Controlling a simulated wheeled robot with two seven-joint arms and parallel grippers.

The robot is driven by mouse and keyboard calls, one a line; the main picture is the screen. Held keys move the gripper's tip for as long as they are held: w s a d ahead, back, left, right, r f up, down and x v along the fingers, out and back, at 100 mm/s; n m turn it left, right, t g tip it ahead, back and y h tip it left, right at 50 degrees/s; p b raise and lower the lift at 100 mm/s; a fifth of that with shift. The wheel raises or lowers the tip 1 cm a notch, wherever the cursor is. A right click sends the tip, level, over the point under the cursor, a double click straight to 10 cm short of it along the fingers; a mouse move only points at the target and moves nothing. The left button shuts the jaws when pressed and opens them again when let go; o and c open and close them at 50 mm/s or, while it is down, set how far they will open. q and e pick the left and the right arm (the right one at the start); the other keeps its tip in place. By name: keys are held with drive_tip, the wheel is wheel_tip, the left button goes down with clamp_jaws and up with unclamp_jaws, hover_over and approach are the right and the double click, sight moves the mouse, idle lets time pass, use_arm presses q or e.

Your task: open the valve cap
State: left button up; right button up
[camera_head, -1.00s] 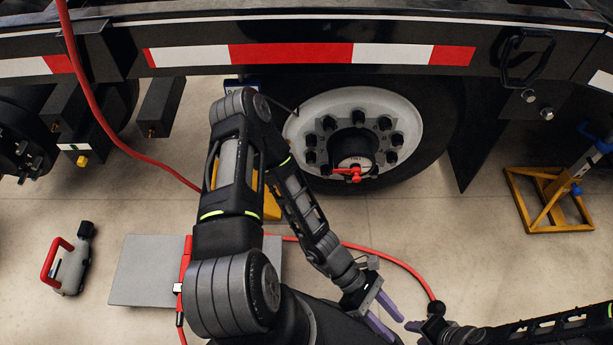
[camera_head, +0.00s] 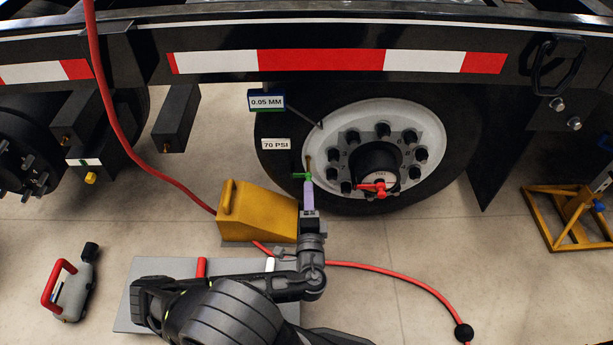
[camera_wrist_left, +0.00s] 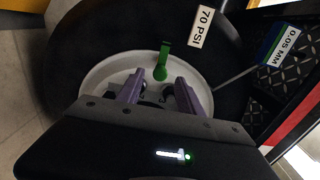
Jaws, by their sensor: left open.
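A small green valve cap (camera_head: 302,175) shows at the lower left edge of the white wheel rim (camera_head: 415,125), below a thin brownish stem. In the left wrist view the green cap (camera_wrist_left: 162,66) is an upright, lever-like piece with a rounded lower end. My left gripper (camera_head: 308,186) is just below the cap, its purple fingers pointing at it. In the left wrist view the left gripper (camera_wrist_left: 158,83) is open, with the cap ahead of the gap between its fingertips. I cannot tell whether they touch. My right gripper is out of view.
A red handle (camera_head: 375,188) sits on the wheel hub. Labels read "70 PSI" (camera_head: 276,144) and "0.05 MM" (camera_head: 266,101). A yellow wheel chock (camera_head: 250,212) stands left of my gripper. A red hose (camera_head: 400,272) crosses the floor. A yellow stand (camera_head: 545,222) is at right.

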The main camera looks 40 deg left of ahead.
sight(308, 173)
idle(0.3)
use_arm(q)
drive_tip(key=b+x, duration=0.2)
drive_tip(key=x, duration=0.5)
drive_tip(key=shift+b, duration=0.35)
drive_tip(key=shift+w+a, duration=0.25)
drive_tip(key=shift+w, duration=0.05)
drive_tip(key=shift+c, duration=0.5)
clamp_jaws()
